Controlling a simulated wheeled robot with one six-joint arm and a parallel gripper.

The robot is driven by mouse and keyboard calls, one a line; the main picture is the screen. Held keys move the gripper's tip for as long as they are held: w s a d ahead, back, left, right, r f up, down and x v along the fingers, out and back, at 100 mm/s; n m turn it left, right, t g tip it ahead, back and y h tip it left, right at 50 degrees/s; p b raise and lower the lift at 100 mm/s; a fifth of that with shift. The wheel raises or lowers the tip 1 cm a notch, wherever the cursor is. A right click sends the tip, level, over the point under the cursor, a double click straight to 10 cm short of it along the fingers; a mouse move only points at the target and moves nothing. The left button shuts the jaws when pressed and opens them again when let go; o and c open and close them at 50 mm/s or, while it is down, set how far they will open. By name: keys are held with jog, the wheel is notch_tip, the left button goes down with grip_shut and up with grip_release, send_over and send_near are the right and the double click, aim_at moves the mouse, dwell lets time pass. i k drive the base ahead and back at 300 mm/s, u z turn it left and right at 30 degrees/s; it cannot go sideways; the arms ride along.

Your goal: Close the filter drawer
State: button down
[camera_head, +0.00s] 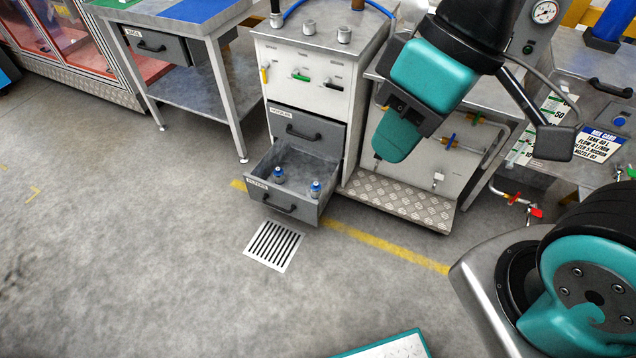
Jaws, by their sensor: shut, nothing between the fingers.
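A grey lower drawer (310,208) stands pulled well out of the white-fronted cabinet (305,88). It has a black bar handle (279,205) and a small label too small to read surely. Two small blue-capped bottles, one at the left (278,177) and one at the right (315,190), stand inside it. The upper drawer (318,143) of the same cabinet is shut. My gripper (378,158) hangs at the end of the teal and black arm, to the right of and above the open drawer in the picture. It looks shut and empty, apart from the drawer and its handle.
A floor grate (274,246) lies just in front of the drawer. A workbench (190,60) stands to the left. A panelled unit with a tread-plate step (400,205) stands to the right, with pipes and valves beyond. The floor in front and left is clear.

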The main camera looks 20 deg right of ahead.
aim_at(302, 166)
jog(key=z, duration=0.15)
jog(key=i, duration=0.7)
jog(key=u, duration=0.7)
jog(key=i, duration=0.4)
jog(key=u, duration=0.4)
